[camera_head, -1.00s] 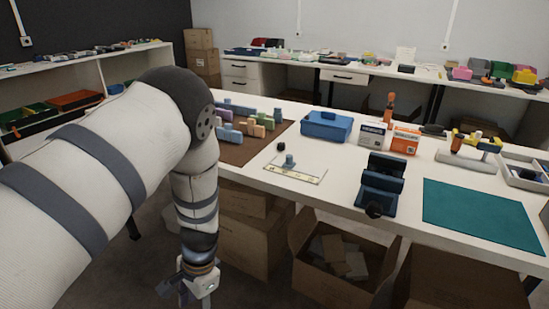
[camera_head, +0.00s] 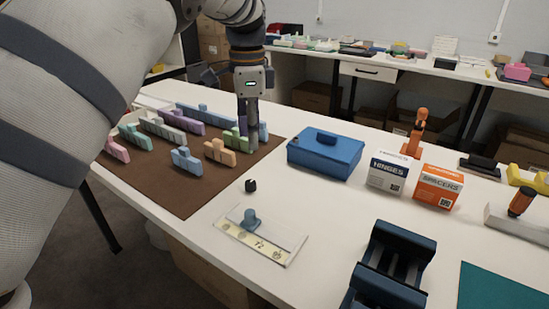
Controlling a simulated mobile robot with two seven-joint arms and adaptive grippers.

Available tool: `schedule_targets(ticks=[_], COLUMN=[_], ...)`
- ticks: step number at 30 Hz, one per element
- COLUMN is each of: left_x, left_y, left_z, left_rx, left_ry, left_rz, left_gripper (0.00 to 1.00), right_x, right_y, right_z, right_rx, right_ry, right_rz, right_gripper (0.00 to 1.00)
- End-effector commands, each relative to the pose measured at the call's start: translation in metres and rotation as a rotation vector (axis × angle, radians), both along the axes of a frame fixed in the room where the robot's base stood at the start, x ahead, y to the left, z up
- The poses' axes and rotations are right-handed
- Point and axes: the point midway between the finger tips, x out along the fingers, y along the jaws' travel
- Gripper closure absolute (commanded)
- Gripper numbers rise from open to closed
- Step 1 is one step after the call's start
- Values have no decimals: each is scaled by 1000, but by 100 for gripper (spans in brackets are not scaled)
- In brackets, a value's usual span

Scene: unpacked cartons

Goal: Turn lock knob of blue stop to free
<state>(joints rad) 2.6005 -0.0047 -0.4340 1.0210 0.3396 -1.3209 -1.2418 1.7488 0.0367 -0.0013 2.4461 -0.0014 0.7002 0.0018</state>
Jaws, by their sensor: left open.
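A clear-looking plate (camera_head: 285,228) with a yellow marked strip lies near the table's front edge, and a small blue knob-like piece (camera_head: 250,220) stands upright on it. A small black knob-like piece (camera_head: 251,186) is on the table just behind the plate. I cannot tell for sure which of these is the lock knob of the blue stop, and the markings are too small to read fully. My left gripper (camera_head: 249,138) is open, fingers pointing down, over the far right of the brown mat, behind and apart from these pieces. My right gripper is out of view.
Several coloured stepped blocks (camera_head: 187,161) stand on the brown mat (camera_head: 185,195), some close to my left fingers. A blue lidded box (camera_head: 325,155), hinges box (camera_head: 387,172), spacers box (camera_head: 438,187) and dark blue cradle (camera_head: 392,268) stand to the right.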

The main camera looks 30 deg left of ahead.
Motion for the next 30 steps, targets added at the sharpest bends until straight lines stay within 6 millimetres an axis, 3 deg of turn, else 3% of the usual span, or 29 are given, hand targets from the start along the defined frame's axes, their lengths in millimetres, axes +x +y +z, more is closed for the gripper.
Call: schedule_targets(ticks=[5,12,16,21,28,30], left_x=[-1,-2,-2,-2,-2,-2], left_y=[0,0,0,0,0,0], left_z=[-21,-83,-107,-120,-120,-120], left_rx=[0,2,0,1,1,1], left_ry=[3,4,1,-2,-2,-2], left_rz=[1,1,2,2,2,2], left_gripper=[57,57,57,57,57,73], right_x=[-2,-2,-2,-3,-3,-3], right_y=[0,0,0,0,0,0], right_z=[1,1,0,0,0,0], right_rx=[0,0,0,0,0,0], right_ry=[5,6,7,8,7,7], right_rz=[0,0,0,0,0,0], right_gripper=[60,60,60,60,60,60])
